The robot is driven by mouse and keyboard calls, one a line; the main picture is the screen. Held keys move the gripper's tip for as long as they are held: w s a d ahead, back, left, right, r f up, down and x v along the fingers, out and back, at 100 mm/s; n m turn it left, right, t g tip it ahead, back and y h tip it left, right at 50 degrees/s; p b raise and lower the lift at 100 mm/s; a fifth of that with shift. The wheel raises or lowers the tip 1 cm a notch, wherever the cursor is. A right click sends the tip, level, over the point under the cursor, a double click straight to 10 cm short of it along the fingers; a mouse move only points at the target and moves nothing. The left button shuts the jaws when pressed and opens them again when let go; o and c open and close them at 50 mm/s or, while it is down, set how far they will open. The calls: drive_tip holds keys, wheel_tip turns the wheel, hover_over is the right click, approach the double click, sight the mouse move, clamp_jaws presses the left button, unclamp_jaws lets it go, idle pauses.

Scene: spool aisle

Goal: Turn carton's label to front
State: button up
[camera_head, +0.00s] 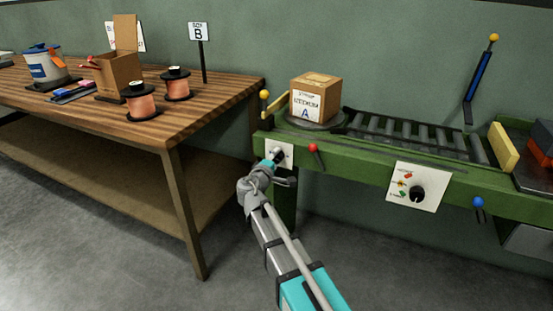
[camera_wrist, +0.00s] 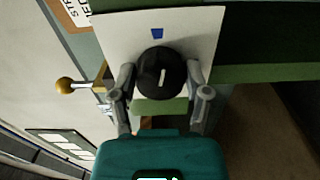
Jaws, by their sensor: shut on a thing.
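A brown carton (camera_head: 315,97) stands upright on a dark round turntable (camera_head: 313,121) at the left end of the green conveyor bench. Its white label with a blue "A" faces the camera in the head view. My gripper (camera_head: 279,165) is at the white panel on the bench front, below the turntable. In the wrist view my gripper (camera_wrist: 161,88) has its fingers on either side of a black round knob (camera_wrist: 160,72) with a white mark. It is shut on the knob. A blue mark (camera_wrist: 157,33) shows on the panel above the knob.
A red-tipped lever (camera_head: 312,148) and a yellow-tipped lever (camera_head: 264,95) are near the panel. A wooden table (camera_head: 190,120) with spools stands at left. The rollers (camera_head: 410,133) are empty.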

drive_tip(key=shift+n, duration=1.2)
drive_tip(key=o, duration=1.1)
drive_tip(key=shift+o, duration=0.2)
drive_tip(key=shift+s, duration=0.1)
drive_tip(key=v, duration=1.1)
drive_tip(key=shift+s, duration=0.35)
